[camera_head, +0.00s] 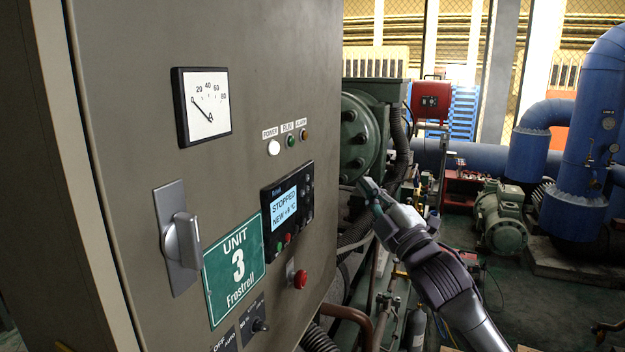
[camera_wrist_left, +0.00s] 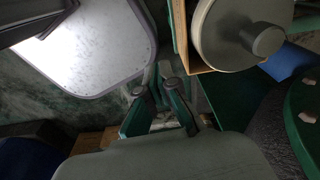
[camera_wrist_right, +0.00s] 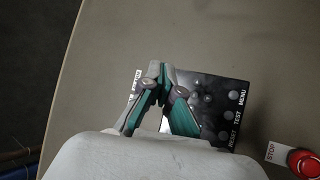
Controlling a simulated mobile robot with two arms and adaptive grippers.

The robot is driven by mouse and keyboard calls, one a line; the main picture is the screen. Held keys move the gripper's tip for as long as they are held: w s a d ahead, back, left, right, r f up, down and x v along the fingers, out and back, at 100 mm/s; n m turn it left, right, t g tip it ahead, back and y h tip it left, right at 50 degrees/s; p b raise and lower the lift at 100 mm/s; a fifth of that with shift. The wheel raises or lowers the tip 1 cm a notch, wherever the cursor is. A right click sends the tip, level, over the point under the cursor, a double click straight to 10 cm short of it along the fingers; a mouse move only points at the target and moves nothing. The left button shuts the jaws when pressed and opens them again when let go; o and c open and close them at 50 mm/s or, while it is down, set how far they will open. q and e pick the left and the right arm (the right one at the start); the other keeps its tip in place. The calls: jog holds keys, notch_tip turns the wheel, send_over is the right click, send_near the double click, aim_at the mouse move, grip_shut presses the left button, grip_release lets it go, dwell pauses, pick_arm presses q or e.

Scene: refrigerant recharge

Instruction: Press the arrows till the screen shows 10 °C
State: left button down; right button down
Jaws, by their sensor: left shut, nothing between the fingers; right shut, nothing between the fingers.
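The black controller (camera_head: 288,208) sits on the grey cabinet door. Its lit screen (camera_head: 285,211) reads "STOPPED" and "NEW" with a small positive °C value; the digit looks like 8 or 9. Its buttons (camera_head: 306,190) are at the screen's right; in the right wrist view the arrow buttons (camera_wrist_right: 203,97) show beside the fingers. My left gripper (camera_wrist_left: 157,90) is shut and empty, away from the controller.
A red button (camera_head: 300,279) and a knob (camera_head: 260,326) sit below the controller. A large switch handle (camera_head: 182,240) sticks out at left, beside the green Unit 3 sign (camera_head: 234,268). Pipes and a green motor (camera_head: 502,218) stand at right.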

aim_at(307, 178)
jog(key=w+a+b, duration=0.2)
jog(key=a, duration=0.6)
jog(key=shift+w+a, duration=0.2)
jog(key=shift+w, duration=0.2)
jog(key=shift+a, duration=0.2)
dwell(1.2)
jog(key=shift+w+a, duration=0.1)
jog(key=shift+a, duration=0.15)
jog(key=shift+w+a, duration=0.1)
jog(key=shift+a, duration=0.2)
dwell(0.8)
jog(key=shift+d, duration=0.15)
jog(key=shift+s+d, duration=0.25)
jog(key=shift+d, duration=0.35)
